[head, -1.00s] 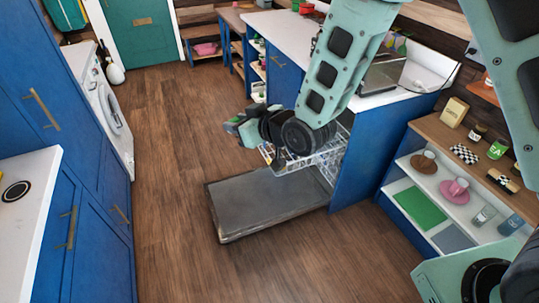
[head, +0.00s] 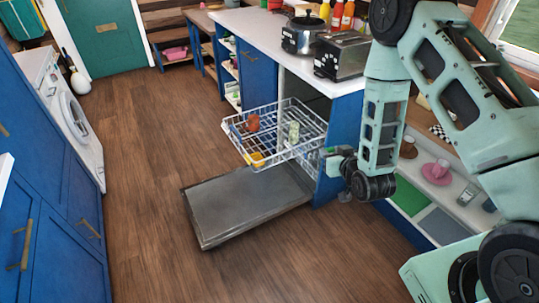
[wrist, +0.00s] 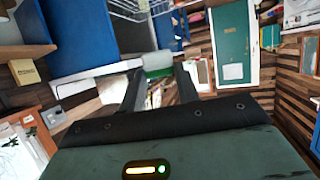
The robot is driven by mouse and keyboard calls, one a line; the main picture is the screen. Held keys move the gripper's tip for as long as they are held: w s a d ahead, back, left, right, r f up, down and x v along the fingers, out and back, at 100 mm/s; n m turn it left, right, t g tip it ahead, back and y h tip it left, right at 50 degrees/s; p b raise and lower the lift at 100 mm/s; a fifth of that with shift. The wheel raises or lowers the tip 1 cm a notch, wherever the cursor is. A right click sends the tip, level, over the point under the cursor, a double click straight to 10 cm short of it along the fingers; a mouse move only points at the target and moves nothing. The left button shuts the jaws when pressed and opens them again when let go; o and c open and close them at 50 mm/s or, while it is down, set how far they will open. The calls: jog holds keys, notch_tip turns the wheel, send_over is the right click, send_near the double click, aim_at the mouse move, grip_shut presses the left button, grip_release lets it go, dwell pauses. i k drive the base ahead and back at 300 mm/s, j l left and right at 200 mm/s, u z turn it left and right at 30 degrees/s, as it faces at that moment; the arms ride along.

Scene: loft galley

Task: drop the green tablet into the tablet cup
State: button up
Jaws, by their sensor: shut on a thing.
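My gripper (head: 334,157) is to the right of the open dishwasher, by the blue panel at the end of the counter. In the wrist view its two dark fingers (wrist: 160,88) are shut on a small pale-green block, which I take to be the green tablet (wrist: 158,63), at the fingertips. The tablet cannot be made out in the head view. I cannot make out the tablet cup in either view. The dishwasher door (head: 245,207) is folded down flat and looks bare grey.
The dishwasher rack (head: 285,128) is pulled out above the door and holds an orange cup (head: 253,122), a greenish glass (head: 293,132) and a yellow item (head: 257,159). A toaster (head: 343,55) stands on the counter. The wooden floor at left is clear.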

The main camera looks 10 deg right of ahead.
aim_at(256, 160)
jog(key=i+j+z, duration=0.15)
jog(key=z, duration=0.25)
jog(key=i+j+z, duration=0.15)
jog(key=z, duration=0.25)
jog(key=i+j+z, duration=0.1)
jog(key=j, duration=0.25)
jog(key=i+j, duration=0.2)
jog(key=j, duration=0.15)
jog(key=i+j+z, duration=0.15)
jog(key=j, duration=0.2)
jog(key=i+j, duration=0.1)
jog(key=j, duration=0.25)
jog(key=i+j+z, duration=0.15)
jog(key=j, duration=0.2)
